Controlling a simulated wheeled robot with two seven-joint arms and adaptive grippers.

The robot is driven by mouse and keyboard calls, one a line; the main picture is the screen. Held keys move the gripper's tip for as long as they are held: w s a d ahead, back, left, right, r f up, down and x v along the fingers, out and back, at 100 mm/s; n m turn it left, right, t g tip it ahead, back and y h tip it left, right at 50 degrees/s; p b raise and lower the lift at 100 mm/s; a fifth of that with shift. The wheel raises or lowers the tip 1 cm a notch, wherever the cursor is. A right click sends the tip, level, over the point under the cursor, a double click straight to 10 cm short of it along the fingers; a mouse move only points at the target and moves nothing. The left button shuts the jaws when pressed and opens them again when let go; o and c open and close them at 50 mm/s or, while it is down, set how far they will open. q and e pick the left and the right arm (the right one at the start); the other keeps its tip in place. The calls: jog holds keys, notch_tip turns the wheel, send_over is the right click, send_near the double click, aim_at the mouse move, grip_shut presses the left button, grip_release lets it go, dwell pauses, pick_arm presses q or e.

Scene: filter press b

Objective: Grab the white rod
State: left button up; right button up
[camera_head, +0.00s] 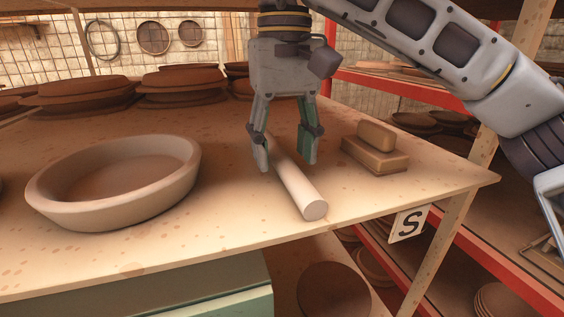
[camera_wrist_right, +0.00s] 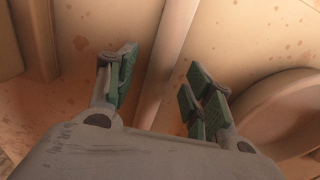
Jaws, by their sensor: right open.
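The white rod (camera_head: 302,190) lies on the table, its near round end pointing toward the table's front edge. My right gripper (camera_head: 286,162) points down over the rod with its fingers apart, one on each side in the head view. The fingers hide part of the rod's far length. In the right wrist view the rod (camera_wrist_right: 165,62) runs between the green-padded fingers of the open gripper (camera_wrist_right: 158,90). I cannot tell whether a finger touches it. My left gripper is not in view.
A wide shallow bowl (camera_head: 60,205) stands left of the rod. Two stacked tan blocks (camera_head: 375,157) are to its right. Stacks of brown discs (camera_head: 85,92) fill the back left. The table's front edge (camera_head: 250,243) is close; an "S" sign (camera_head: 409,224) hangs below it.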

jog(key=shift+f, duration=0.8)
grip_shut()
jog(key=shift+r, duration=0.25)
jog(key=shift+r, duration=1.55)
jog(key=shift+s+d, duration=0.2)
jog(key=shift+s, duration=0.4)
jog(key=s+d+b, duration=0.1)
jog(key=s+d, duration=0.1)
jog(key=s, duration=0.6)
jog(key=s+d+b, duration=0.2)
jog(key=s+d, duration=0.1)
jog(key=s, duration=0.5)
jog(key=shift+d, duration=0.1)
